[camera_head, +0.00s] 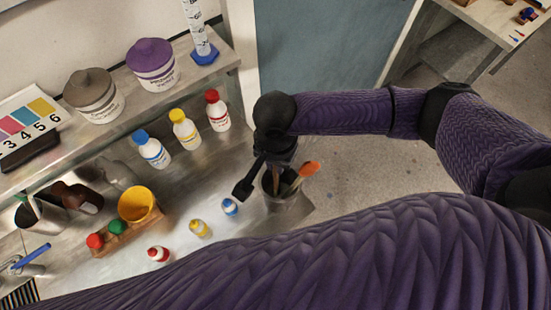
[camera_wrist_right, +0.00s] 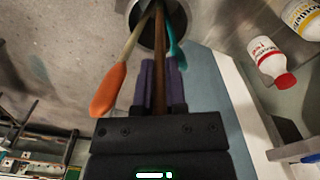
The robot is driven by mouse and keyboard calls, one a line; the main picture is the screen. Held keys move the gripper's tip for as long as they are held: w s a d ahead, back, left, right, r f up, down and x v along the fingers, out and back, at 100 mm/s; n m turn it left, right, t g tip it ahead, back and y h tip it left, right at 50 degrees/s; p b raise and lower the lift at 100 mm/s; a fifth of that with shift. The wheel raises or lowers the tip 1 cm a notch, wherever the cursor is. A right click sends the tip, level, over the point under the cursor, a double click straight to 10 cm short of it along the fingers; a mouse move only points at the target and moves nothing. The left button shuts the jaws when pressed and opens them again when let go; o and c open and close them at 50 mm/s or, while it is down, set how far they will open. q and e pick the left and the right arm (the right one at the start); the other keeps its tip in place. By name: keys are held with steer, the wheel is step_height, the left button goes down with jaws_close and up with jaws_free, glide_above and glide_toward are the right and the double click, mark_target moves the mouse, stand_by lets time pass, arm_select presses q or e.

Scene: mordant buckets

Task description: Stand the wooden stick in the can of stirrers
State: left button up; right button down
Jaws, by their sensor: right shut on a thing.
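The can of stirrers (camera_head: 287,205) is a grey metal can at the right end of the metal bench. An orange-ended stirrer (camera_head: 308,169) leans out of it. The wrist view shows the can (camera_wrist_right: 150,38) at the top, with the orange stirrer (camera_wrist_right: 110,88) and a teal one (camera_wrist_right: 173,50). My right gripper (camera_head: 272,160) is above the can, its fingers (camera_wrist_right: 160,82) shut on the brown wooden stick (camera_wrist_right: 159,50). The stick points down over the can's mouth and appears to enter it; its lower tip is hidden. My left gripper is out of view.
A yellow cup (camera_head: 138,204) is farther left. Larger bottles, including a red-capped one (camera_head: 217,110), stand behind, below a shelf with a purple-lidded tub (camera_head: 152,64).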

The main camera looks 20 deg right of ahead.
steer(key=c, duration=0.6)
jaws_free()
step_height(320, 180, up, 10)
steer(key=shift+p, duration=0.65)
steer(key=shift+f, duration=0.1)
